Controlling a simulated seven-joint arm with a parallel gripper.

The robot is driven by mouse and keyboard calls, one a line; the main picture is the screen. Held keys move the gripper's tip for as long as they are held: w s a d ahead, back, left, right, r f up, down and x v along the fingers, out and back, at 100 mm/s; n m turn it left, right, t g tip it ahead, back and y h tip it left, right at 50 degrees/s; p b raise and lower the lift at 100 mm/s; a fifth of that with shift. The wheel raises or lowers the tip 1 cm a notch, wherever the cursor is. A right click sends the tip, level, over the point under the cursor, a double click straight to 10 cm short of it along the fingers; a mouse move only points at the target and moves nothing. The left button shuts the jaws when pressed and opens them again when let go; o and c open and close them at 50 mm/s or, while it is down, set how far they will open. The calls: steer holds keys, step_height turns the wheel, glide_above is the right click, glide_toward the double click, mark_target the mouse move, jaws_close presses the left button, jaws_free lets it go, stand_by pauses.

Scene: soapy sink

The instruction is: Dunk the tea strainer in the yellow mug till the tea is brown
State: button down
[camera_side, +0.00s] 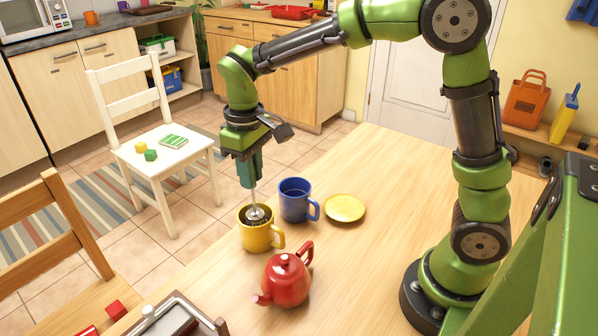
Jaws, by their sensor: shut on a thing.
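The yellow mug (259,238) stands upright on the wooden table with its handle to the right. The tea strainer (254,200) hangs upright from my gripper (248,180), its thin rod running down to a rounded head at the mouth of the mug. The head shows inside the rim. Its lower part is hidden by the mug wall. My gripper is above the mug, pointing down, shut on the top of the strainer. The mug's mouth looks dark around the strainer; I cannot tell the colour of the tea.
A blue mug (295,204) stands close behind the yellow mug on the right. A yellow saucer (344,208) lies further right. A red teapot (287,281) stands in front. A dark-framed tray (174,318) is at the front edge. The table's right middle (385,240) is clear.

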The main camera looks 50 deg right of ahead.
steer(key=shift+r, duration=2.15)
steer(key=shift+r, duration=1.75)
